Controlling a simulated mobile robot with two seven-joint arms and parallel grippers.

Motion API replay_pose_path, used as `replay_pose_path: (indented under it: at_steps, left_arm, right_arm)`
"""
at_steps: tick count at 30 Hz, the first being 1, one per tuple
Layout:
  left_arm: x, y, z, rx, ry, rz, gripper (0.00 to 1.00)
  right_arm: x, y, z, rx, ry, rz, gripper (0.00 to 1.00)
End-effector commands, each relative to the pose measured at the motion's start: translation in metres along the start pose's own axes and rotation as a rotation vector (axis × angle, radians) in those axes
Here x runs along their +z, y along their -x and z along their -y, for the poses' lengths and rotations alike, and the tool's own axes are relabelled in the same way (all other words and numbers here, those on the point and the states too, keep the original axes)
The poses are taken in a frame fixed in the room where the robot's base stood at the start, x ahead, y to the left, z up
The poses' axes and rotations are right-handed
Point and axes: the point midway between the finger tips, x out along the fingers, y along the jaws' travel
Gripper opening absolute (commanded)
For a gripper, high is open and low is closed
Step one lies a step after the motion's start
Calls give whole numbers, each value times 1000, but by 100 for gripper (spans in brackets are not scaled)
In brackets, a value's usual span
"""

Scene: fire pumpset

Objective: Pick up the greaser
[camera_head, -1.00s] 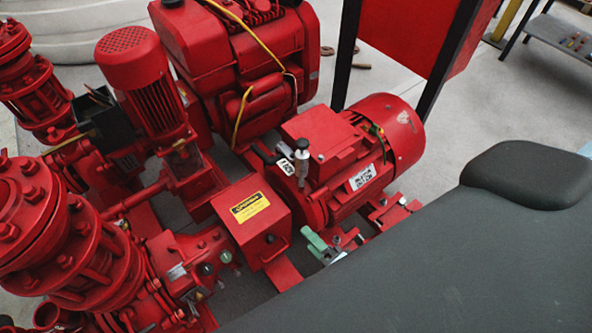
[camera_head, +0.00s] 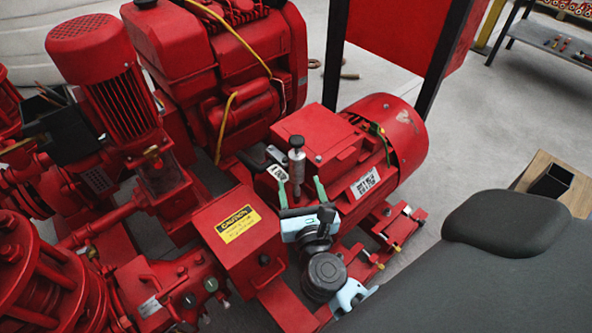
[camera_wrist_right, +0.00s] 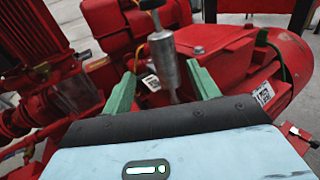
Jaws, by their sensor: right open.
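The greaser is a silver cylinder with a dark knob on top (camera_head: 297,160). It stands upright beside the red motor, near its junction box. In the right wrist view the greaser (camera_wrist_right: 167,62) appears slightly tilted, between the two green fingers. My right gripper (camera_head: 300,183) is open, with one finger to each side of the greaser in the picture. I cannot tell whether the fingers are level with it in depth, and no grip is visible. The fingers also show in the right wrist view (camera_wrist_right: 161,74). The greaser's lower end is hard to make out. My left gripper is out of view.
The red motor (camera_head: 405,140) is close on the right of the greaser. A red box with a yellow caution label (camera_head: 238,223) stands at its lower left. A black lever-like part (camera_head: 252,160) lies close by on the left. Open floor (camera_head: 480,150) is to the right.

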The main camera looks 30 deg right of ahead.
Motion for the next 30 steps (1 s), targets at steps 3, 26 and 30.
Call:
replay_pose_path:
  at_steps: [3, 26, 30]
  left_arm:
    - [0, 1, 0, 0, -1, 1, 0]
    - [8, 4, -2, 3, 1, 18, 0]
    - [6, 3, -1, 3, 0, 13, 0]
  right_arm:
    - [1, -10, 0, 1, 2, 4, 60]
    - [0, -76, 7, 1, 5, 2, 60]
    - [0, -77, 7, 1, 5, 1, 60]
